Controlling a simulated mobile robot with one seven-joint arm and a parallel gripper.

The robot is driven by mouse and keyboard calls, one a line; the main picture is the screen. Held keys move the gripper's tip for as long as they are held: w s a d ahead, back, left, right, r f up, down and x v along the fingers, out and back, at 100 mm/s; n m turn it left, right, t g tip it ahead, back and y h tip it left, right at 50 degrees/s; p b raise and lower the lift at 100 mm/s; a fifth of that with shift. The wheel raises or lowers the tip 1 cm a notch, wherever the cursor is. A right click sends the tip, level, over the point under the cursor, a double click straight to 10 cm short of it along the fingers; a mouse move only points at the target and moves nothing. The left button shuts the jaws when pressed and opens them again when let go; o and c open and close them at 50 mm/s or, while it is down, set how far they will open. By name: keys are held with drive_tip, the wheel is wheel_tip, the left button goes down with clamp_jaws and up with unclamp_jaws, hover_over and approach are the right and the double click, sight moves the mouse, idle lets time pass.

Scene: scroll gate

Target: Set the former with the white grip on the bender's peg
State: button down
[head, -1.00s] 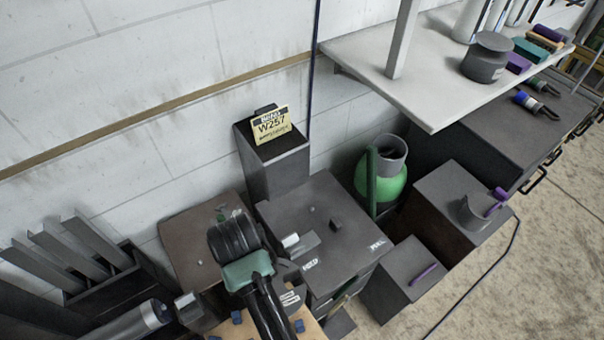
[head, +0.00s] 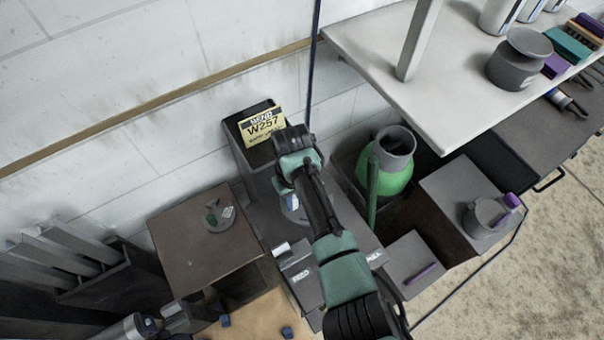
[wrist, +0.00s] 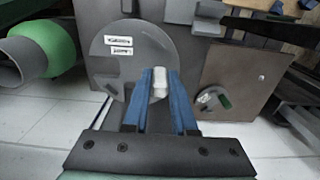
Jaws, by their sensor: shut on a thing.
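My gripper (wrist: 153,85) has blue fingers shut on the white grip (wrist: 159,82) of a grey disc-shaped former (wrist: 108,60) with two white labels. In the head view my gripper (head: 292,200) is over the dark grey bender (head: 350,222), and my arm hides much of the bender's top. A sliver of the former (head: 294,212) shows below the wrist there. The wrist view shows the disc in front of the bender's top (wrist: 180,48). I cannot make out the peg, nor tell whether the disc touches the bender.
A former with a green grip (head: 218,216) lies on the brown stand (head: 195,255) at left. A former with a purple grip (head: 486,214) lies on a grey box at right. The sign post (head: 258,135) stands behind the bender, and a green cylinder (head: 388,175) behind right.

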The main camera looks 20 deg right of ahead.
sight(295, 209)
drive_tip(key=shift+r, duration=0.25)
drive_tip(key=shift+f, duration=0.15)
wheel_tip(295, 209, down, 4)
drive_tip(key=b, duration=0.4)
drive_tip(key=shift+b, duration=0.3)
drive_tip(key=shift+f+b, duration=0.9)
drive_tip(key=shift+f, duration=0.35)
drive_tip(key=shift+f, duration=0.25)
drive_tip(key=c, duration=0.7)
unclamp_jaws()
drive_tip(key=shift+s, duration=0.1)
drive_tip(key=shift+c, duration=0.2)
drive_tip(key=shift+o, duration=0.5)
drive_tip(key=shift+a, duration=0.1)
drive_tip(key=shift+s+f, duration=0.1)
drive_tip(key=shift+f, duration=0.05)
